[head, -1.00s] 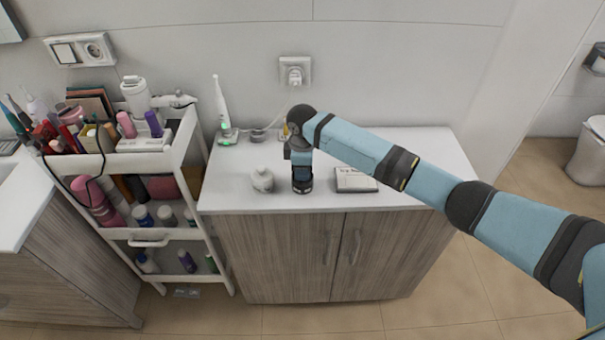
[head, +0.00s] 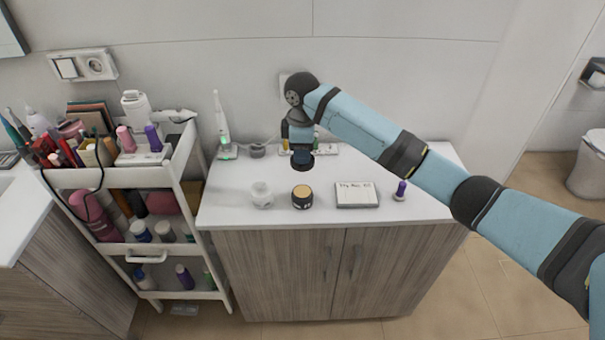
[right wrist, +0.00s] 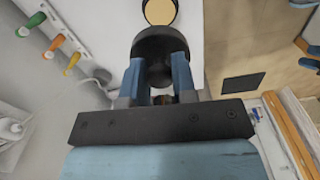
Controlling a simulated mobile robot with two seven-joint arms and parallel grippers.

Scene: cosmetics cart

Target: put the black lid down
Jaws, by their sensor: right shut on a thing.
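The black lid (head: 302,161) is held by my right gripper (head: 301,150) above the white cabinet top, behind the jar. In the right wrist view the black lid (right wrist: 160,42) sits between the two blue fingers of my right gripper (right wrist: 160,75), which is shut on it. The open black jar (head: 302,196) with tan contents stands on the cabinet top, nearer the front edge than the lid. The jar also shows at the top of the right wrist view (right wrist: 160,11). My left gripper is not in view.
A small white jar (head: 262,195) stands left of the black jar. A white labelled box (head: 356,194) and a purple-topped item (head: 400,190) are to the right. An electric toothbrush (head: 223,130) stands at the back left. A filled cart (head: 185,160) is beside the cabinet.

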